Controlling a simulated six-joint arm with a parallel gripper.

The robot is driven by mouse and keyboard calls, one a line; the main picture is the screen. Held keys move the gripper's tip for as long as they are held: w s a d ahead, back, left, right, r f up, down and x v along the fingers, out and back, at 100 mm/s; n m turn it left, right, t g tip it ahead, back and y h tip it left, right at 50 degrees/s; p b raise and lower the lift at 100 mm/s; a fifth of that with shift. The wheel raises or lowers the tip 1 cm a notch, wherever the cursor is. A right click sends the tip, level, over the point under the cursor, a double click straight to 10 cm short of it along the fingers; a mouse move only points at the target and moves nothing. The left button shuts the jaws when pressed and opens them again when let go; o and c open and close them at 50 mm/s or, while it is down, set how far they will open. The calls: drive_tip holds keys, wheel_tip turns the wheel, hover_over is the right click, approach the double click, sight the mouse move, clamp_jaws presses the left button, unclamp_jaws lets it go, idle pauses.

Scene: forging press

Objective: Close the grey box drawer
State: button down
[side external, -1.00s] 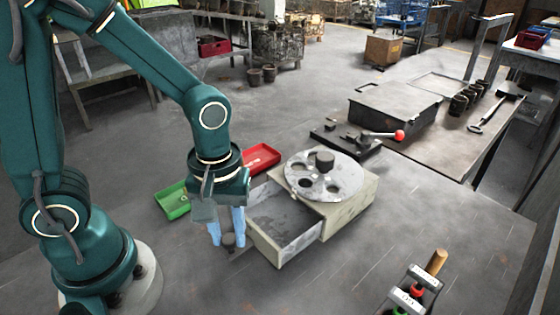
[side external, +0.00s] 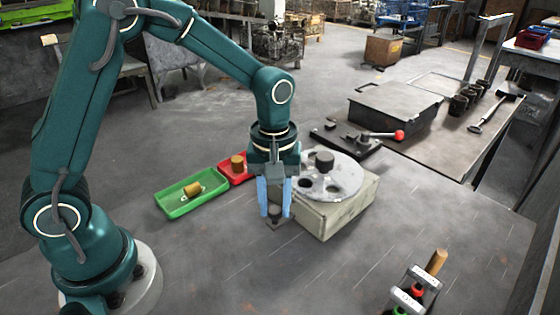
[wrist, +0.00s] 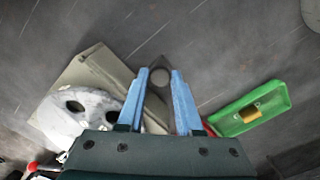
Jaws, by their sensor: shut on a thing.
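The grey box (side external: 345,212) stands on the floor with a round metal disc (side external: 330,178) on top. Its drawer appears pushed in, with no open interior showing; my gripper hides part of its front, so I cannot tell if a small gap is left. My gripper (side external: 274,212) points down at the drawer's front side, its blue fingers shut around the dark round knob (side external: 276,218). In the wrist view the knob (wrist: 160,76) shows between the fingertips, and the box (wrist: 95,72) is at the left.
A green tray (side external: 172,211) with a brownish cylinder (side external: 193,189) lies left of the box. A red tray (side external: 228,178) with another cylinder (side external: 237,162) is behind my gripper. A lever with a red knob (side external: 399,136) is behind the box.

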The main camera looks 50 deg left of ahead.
drive_tip(key=shift+w, duration=0.6)
drive_tip(key=c, duration=0.6)
unclamp_jaws()
drive_tip(key=shift+r, duration=0.15)
drive_tip(key=shift+r, duration=2.45)
